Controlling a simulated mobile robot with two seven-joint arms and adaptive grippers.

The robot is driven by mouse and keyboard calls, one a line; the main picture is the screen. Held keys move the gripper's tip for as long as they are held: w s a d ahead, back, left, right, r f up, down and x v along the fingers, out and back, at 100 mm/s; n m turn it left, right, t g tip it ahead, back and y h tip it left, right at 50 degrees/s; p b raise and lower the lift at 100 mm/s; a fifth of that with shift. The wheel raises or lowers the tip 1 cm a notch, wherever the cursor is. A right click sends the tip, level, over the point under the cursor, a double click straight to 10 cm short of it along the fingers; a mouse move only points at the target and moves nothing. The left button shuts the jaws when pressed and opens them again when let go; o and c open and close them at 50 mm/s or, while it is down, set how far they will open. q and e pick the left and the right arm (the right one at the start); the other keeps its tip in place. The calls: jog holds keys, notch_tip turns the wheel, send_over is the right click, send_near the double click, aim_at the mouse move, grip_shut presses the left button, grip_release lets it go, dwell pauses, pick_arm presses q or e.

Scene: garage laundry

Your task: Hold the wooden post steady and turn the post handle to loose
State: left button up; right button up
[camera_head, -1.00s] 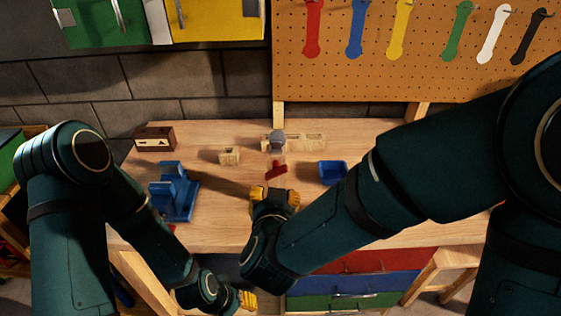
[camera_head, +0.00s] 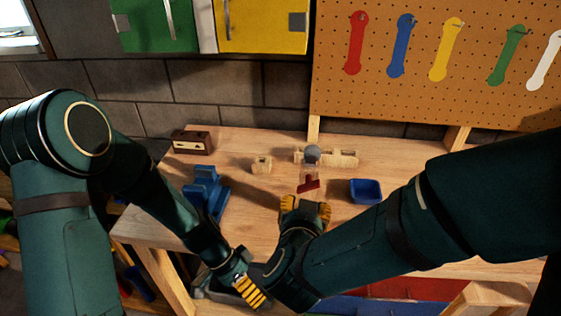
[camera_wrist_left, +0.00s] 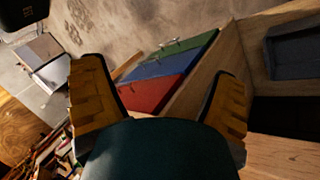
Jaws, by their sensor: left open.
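The light wooden post piece (camera_head: 340,158) lies toward the back of the workbench, with a grey round knob (camera_head: 312,154) at its left part. A red handle (camera_head: 308,184) sits just in front of the knob. My right gripper (camera_head: 305,204), with yellow fingers spread apart, is just in front of the red handle; contact cannot be told. My left gripper (camera_head: 250,288) is open and empty, low at the bench's front edge, well away from the post. In the left wrist view its yellow fingers stand wide apart (camera_wrist_left: 162,75), with drawers beyond them.
A blue stand (camera_head: 206,190) and a brown box (camera_head: 192,142) are at the left of the bench. A small wooden block (camera_head: 262,165) lies left of the post, a blue bin (camera_head: 366,191) to its right. A pegboard (camera_head: 430,100) rises behind. Drawers (camera_wrist_left: 165,68) are under the bench.

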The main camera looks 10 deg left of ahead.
pick_arm(q)
jog(key=w+d+r+m+h, duration=0.1)
jog(key=w+r+m+h, duration=0.1)
jog(key=w+r+m, duration=0.35)
jog(key=m+t+y, duration=0.3)
jog(key=m, duration=0.1)
send_near(308, 164)
jog(key=x, duration=0.3)
jog(key=w+x, duration=0.1)
jog(key=x, duration=0.7)
jog(key=shift+w+a, duration=0.2)
jog(key=shift+a, duration=0.05)
jog(key=c, duration=1.4)
